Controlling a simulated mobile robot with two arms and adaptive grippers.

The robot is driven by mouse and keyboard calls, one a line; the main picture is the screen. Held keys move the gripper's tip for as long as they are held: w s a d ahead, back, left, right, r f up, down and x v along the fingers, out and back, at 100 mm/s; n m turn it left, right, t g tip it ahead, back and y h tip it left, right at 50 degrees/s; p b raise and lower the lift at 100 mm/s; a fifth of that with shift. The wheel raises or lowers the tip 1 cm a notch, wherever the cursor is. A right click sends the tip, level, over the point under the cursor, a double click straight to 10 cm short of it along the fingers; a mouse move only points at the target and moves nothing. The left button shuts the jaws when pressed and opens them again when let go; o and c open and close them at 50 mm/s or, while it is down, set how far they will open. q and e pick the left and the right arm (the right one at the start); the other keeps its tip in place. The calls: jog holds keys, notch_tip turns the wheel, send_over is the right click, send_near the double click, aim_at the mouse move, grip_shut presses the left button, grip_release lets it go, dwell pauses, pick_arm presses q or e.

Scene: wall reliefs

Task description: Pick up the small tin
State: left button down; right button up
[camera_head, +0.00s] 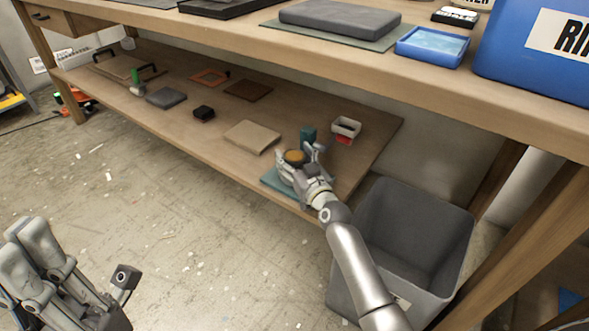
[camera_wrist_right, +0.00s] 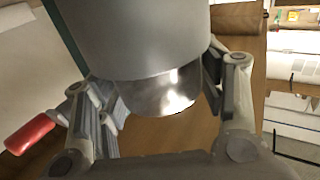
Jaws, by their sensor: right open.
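The small tin seems to be the round thing with an orange-brown top (camera_head: 294,156), at my right gripper (camera_head: 303,160) on the lower shelf. In the right wrist view, a grey cylinder with a shiny metal end (camera_wrist_right: 160,95) lies between the fingers of my right gripper (camera_wrist_right: 162,92). The fingers stand open on either side of it; whether they touch it I cannot tell. Part of the tin is hidden by the hand in the head view. My left gripper (camera_head: 82,262) is open and empty at the lower left, above the floor.
A teal cylinder (camera_head: 307,136) stands just behind the right hand, beside a white container (camera_head: 346,128) and a red thing (camera_head: 344,140). A teal mat (camera_head: 272,181) lies at the shelf edge. A grey bin (camera_head: 440,230) stands right of my arm. The upper bench top (camera_head: 330,62) overhangs.

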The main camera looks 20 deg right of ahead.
jog(key=c, duration=0.9)
jog(key=shift+r, duration=0.15)
